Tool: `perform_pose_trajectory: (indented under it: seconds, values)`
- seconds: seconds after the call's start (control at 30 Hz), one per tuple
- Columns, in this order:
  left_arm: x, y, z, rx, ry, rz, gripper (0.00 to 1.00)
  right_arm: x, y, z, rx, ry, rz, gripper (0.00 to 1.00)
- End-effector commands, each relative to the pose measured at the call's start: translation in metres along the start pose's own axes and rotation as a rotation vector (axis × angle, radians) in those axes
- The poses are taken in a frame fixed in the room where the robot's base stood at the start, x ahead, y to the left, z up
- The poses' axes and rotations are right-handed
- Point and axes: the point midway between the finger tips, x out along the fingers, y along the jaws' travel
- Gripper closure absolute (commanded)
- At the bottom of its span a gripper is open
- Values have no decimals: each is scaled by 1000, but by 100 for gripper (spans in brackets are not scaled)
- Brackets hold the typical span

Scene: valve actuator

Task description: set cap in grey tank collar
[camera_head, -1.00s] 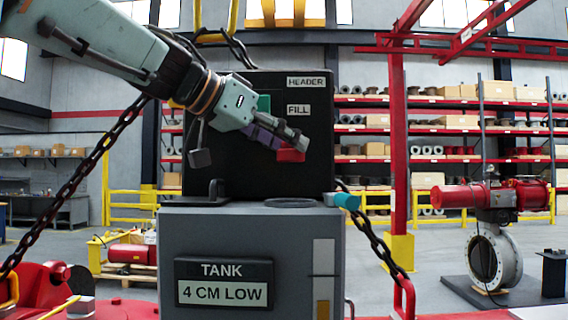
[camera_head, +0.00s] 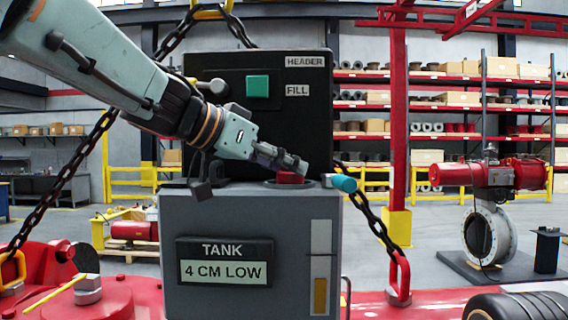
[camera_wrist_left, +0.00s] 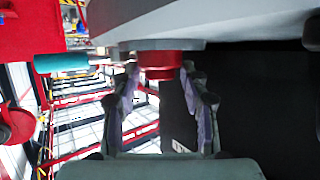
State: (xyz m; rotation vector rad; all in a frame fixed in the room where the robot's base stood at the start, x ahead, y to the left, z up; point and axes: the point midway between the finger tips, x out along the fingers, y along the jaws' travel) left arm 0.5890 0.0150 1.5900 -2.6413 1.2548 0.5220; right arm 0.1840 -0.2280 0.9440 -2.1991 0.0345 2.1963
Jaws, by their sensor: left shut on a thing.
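The red cap (camera_head: 289,178) is at the grey collar (camera_head: 308,184) on top of the grey tank (camera_head: 250,215). My left gripper (camera_head: 291,164) is shut on the cap from above, reaching in from the upper left. In the left wrist view the cap (camera_wrist_left: 160,60) sits between the two fingers of the left gripper (camera_wrist_left: 160,78), with its far side against the collar (camera_wrist_left: 150,45). I cannot tell how far the cap is inside the collar. My right gripper is in neither view.
A black panel (camera_head: 225,130) with a green button (camera_head: 257,86) stands behind the tank top. A teal cylinder (camera_head: 344,183) sticks out at the tank's right edge. Chains (camera_head: 375,235) hang on both sides. A display (camera_head: 224,270) reads "4 CM LOW".

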Motion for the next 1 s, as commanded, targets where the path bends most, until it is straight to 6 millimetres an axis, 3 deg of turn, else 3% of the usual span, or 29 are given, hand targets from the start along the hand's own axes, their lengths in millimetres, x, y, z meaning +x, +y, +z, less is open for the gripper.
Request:
perform_pose_trajectory:
  seconds: [0.17, 0.2, 0.43, 1.0]
  values:
    - [1, 0, 4, 0, -1, 0, 72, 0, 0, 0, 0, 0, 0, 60]
    - [1, 0, 3, 1, -1, 0, 52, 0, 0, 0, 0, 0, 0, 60]
    - [1, 0, 3, 0, 0, 0, 33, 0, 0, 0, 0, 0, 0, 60]
    - [-4, 4, -4, 3, 1, 3, 33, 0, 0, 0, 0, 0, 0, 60]
